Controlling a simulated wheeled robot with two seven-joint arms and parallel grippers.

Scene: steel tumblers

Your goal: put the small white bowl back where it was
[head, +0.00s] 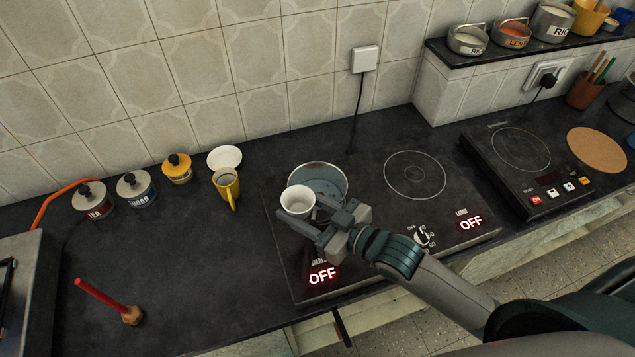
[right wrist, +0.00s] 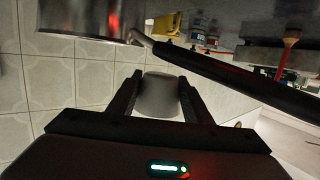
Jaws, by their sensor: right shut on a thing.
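The small white bowl (head: 298,199) is in my right gripper (head: 310,222), over the left part of the black double hob, near a round pan (head: 318,180). In the right wrist view the bowl (right wrist: 158,97) sits between the two dark fingers, which are shut on it. Whether the bowl touches the pan or hob beneath is hard to tell. A white saucer-like dish (head: 224,157) lies on the counter by the wall, behind a yellow mug (head: 227,186). My left gripper is in neither view.
The hob (head: 440,205) shows OFF on both displays. Lidded jars (head: 136,189) stand left of the mug, and a red-handled tool (head: 108,300) at the front left. A second cooker (head: 530,165) is at right. The counter (head: 190,265) in the left middle is clear.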

